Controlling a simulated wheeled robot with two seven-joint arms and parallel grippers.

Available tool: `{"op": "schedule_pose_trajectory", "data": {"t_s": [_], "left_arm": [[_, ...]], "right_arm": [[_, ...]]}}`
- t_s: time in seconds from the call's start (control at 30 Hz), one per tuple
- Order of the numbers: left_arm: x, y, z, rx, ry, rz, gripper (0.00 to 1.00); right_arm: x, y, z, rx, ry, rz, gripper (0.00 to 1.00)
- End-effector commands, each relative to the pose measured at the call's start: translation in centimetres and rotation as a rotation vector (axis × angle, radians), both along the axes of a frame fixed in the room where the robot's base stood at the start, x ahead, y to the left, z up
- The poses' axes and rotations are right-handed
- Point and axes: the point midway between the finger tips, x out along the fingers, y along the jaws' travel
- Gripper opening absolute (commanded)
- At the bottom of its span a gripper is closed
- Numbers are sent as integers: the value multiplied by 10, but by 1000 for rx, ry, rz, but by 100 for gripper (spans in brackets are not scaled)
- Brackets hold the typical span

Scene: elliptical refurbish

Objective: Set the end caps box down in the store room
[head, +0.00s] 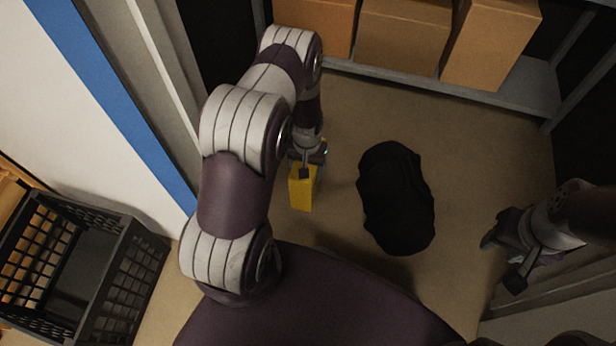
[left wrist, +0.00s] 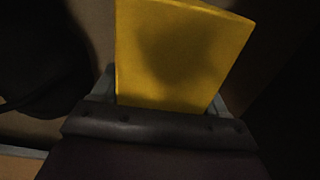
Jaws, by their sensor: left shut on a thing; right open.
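A yellow box (head: 302,190), which I take to be the end caps box, hangs from my left gripper (head: 304,170) in the head view. The left gripper is shut on it. In the left wrist view the yellow box (left wrist: 180,55) fills the upper middle, between the fingers. I cannot tell whether the box touches the floor. My right gripper (head: 506,258) is open and empty at the right of the head view, away from the box.
A black crumpled bag-like thing (head: 395,198) lies on the floor right of the box. Cardboard boxes (head: 402,36) stand on a grey shelf (head: 450,88) at the back. Floor near the shelf is clear.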

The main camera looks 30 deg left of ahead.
Motion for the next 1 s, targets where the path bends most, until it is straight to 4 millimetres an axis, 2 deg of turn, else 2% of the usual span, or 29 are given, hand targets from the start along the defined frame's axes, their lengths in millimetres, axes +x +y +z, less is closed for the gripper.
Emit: {"op": "schedule_pose_trajectory", "data": {"t_s": [0.03, 0.17, 0.37, 0.7, 0.73, 0.8, 1.0], "left_arm": [[5, 5, -9, 0, -1, 3, 2], [9, 11, -14, 0, 1, -1, 2], [9, 11, -51, 0, 1, -1, 2], [9, 11, -50, 0, 0, 0, 2], [9, 11, -50, 0, 1, 0, 77], [9, 11, -50, 0, 1, 0, 99], [9, 11, -50, 0, 1, 0, 99]], "right_arm": [[0, 0, -9, 0, 0, 0, 43], [0, 0, -15, 0, -1, 0, 43], [0, 0, -45, 0, -1, 0, 43], [0, 0, -43, 0, -1, 0, 43], [0, 0, -43, 0, -1, 0, 43], [0, 0, -42, 0, -1, 0, 43], [0, 0, -42, 0, -1, 0, 43]]}}
